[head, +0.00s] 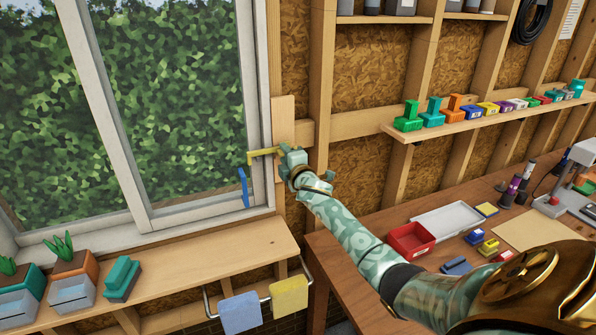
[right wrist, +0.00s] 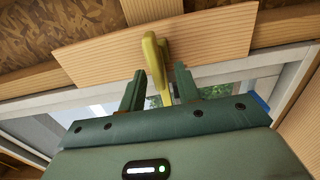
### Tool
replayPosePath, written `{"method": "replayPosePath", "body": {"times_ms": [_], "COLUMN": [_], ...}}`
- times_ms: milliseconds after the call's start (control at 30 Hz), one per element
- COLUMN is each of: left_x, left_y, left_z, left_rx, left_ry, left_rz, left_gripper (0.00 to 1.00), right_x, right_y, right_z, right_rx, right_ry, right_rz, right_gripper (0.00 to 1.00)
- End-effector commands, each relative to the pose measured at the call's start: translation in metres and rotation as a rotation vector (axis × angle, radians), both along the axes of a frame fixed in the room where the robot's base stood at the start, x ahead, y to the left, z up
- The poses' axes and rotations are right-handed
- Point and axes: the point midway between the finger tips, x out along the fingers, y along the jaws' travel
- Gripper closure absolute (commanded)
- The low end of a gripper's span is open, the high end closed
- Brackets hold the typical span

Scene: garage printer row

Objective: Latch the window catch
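The yellow window catch (head: 262,152) is mounted at the window's right edge, by a pale wooden block (head: 284,120). In the head view its arm sticks out to the left, roughly level. A blue handle (head: 244,188) is on the sash below it. My right gripper (head: 284,156) is at the catch's right end and hides part of it. In the right wrist view the yellow catch (right wrist: 155,58) shows between and beyond the fingers of my right gripper (right wrist: 160,78), which are apart with gaps beside it. My left gripper is not in view.
A sill shelf (head: 215,255) with potted plants (head: 72,265) and a teal block (head: 122,278) runs below the window. Two cloths (head: 240,313) hang from a rail. The workbench (head: 350,262) at right holds a red tray (head: 411,240) and small parts. A shelf (head: 450,128) of prints is above.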

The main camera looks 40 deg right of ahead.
Motion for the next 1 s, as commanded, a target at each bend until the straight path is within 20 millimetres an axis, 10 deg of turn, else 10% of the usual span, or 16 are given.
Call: {"method": "replayPosePath", "body": {"times_ms": [500,1000], "left_x": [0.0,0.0], "left_y": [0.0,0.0], "left_z": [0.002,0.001], "left_rx": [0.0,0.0], "left_ry": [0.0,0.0], "left_rz": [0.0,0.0], "left_gripper": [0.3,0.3], "right_x": [-0.119,-0.138], "right_y": [0.038,0.044], "right_z": [-0.002,0.0], "right_rx": [-0.002,-0.001], "right_ry": [0.004,0.003], "right_rz": [0.001,0.0], "right_gripper": [0.67,0.67]}}
